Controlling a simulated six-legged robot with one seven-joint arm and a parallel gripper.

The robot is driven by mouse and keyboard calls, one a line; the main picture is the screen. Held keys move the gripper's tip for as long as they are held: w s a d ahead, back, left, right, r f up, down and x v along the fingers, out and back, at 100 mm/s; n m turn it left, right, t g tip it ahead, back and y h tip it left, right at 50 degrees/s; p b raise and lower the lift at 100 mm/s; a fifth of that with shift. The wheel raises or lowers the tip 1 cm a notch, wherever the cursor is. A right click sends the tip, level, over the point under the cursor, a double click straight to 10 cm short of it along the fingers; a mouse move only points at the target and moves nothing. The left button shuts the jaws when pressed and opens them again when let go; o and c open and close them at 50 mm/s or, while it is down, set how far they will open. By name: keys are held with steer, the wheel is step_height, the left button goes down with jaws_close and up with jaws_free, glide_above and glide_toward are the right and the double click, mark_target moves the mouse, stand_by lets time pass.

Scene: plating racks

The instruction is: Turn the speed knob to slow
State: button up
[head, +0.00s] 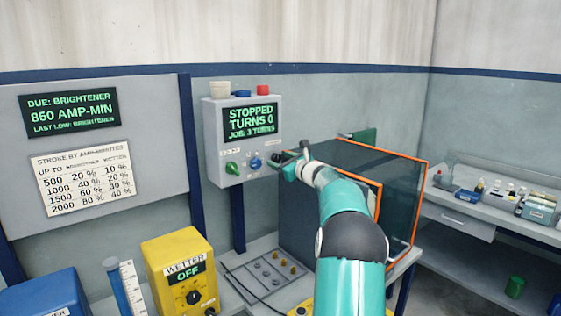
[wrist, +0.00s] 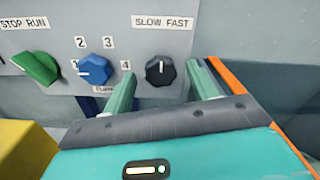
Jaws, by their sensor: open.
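The speed knob (wrist: 160,72) is black, under the "SLOW FAST" label (wrist: 162,22) on a grey control box. Its white pointer line stands about straight up, between the two words. My gripper (wrist: 161,69) is open, with one green finger on each side of the knob in the wrist view. I cannot tell whether the fingers touch it. In the head view my gripper (head: 287,158) is at the right edge of the control box (head: 214,128) and largely covers the knob.
Left of the speed knob are a blue numbered knob (wrist: 95,69) and a green "STOP RUN" knob (wrist: 37,67). The box's screen (head: 251,121) reads "STOPPED, TURNS 0, JOB: 3 TURNS". An orange-edged clear guard (head: 405,200) stands close right of my arm. A yellow wetter box (head: 180,245) is lower left.

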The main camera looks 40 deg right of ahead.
steer(key=shift+w, duration=0.3)
steer(key=c, duration=1)
